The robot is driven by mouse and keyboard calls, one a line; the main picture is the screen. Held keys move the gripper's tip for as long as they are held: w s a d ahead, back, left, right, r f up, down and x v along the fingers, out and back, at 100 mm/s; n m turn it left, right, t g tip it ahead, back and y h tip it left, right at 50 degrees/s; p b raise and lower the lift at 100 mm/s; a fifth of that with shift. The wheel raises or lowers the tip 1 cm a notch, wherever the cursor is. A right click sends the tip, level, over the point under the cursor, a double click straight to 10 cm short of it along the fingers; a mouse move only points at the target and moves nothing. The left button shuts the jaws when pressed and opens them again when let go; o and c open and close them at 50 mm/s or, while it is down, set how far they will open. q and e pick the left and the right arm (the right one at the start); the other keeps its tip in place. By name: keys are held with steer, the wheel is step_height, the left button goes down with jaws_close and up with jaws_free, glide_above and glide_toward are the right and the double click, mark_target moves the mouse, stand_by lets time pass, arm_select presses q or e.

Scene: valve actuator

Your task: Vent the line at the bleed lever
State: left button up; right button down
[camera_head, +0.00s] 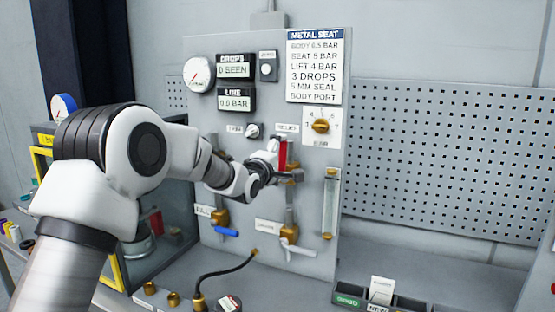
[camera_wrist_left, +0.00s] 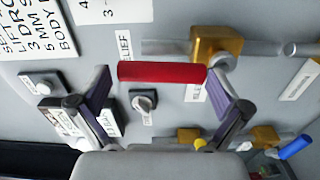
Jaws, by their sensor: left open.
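The red lever (camera_head: 283,154) sits on a brass valve body (camera_wrist_left: 216,45) on the grey panel. In the left wrist view the red lever (camera_wrist_left: 162,72) lies across the space between my two finger tips. My left gripper (camera_head: 279,173) is open around it, one finger near each end; I cannot tell whether they touch it. The label beside the lever is partly hidden, so its wording is unclear. The line display (camera_head: 235,100) reads 0.0 BAR. My right gripper is not in view.
Below are a blue-handled valve (camera_head: 227,232) and a white-handled valve (camera_head: 298,248). A brass knob (camera_head: 320,126) and a clear tube (camera_head: 330,203) are to the right. A black hose (camera_head: 230,272) and small bins (camera_head: 350,299) are at the bottom. A pegboard (camera_head: 440,160) fills the right.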

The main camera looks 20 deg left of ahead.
arm_select(q)
steer(key=s, duration=1.1)
steer(key=shift+s+a, duration=0.25)
steer(key=shift+s, duration=0.15)
